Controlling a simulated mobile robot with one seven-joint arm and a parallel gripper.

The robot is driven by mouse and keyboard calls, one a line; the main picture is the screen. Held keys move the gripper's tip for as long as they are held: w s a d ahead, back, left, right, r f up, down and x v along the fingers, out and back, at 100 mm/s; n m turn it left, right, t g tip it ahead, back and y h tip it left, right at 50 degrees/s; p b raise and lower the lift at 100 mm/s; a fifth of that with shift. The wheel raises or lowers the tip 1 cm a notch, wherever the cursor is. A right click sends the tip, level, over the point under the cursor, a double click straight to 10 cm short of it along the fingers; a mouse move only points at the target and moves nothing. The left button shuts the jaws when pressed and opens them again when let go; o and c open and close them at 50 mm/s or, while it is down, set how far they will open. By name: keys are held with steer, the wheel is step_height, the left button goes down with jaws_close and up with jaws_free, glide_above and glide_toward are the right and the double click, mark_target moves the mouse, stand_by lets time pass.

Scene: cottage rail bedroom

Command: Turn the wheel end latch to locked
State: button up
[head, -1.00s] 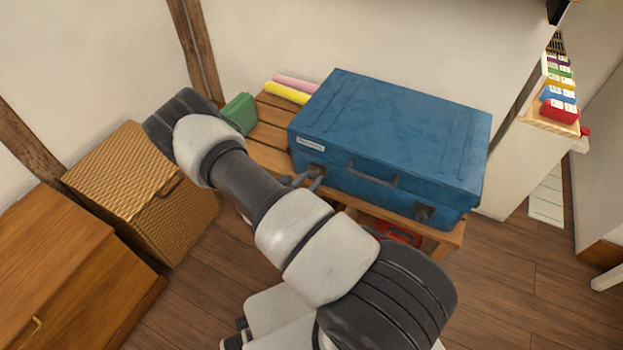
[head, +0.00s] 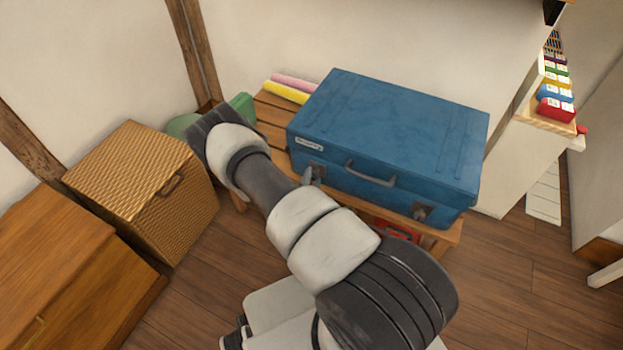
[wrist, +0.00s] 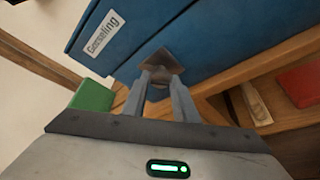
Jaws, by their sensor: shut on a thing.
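A blue suitcase (head: 400,125) lies flat on a slatted wooden bench, its handle (head: 370,174) on the front side. A metal latch (head: 316,169) sits on the front side at the left, below the white label; a second latch (head: 421,212) is at the right. No wheels show, so I cannot tell from them which end is the wheel end. My gripper (head: 308,176) is at the left latch. In the wrist view, my gripper (wrist: 158,78) is shut on the left latch (wrist: 160,62), whose turning part is mostly hidden between the fingertips.
The wooden bench (head: 272,134) holds yellow and pink rolls (head: 288,90). A green object (head: 243,105) is behind my arm. A wicker box (head: 140,190) and a wooden chest (head: 60,270) stand left. A red object (head: 398,231) is under the bench.

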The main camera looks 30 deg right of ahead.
steer(key=m, duration=0.1)
steer(key=m+t, duration=0.1)
steer(key=shift+f+m, duration=0.2)
steer(key=shift+m, duration=0.2)
steer(key=shift+d+m+t+h+b, duration=0.1)
steer(key=shift+m+t+h+b, duration=0.25)
steer(key=shift+m+t, duration=1)
steer(key=shift+m+g, duration=0.35)
steer(key=shift+m, duration=0.3)
steer(key=o, duration=1)
steer(key=shift+s, duration=0.15)
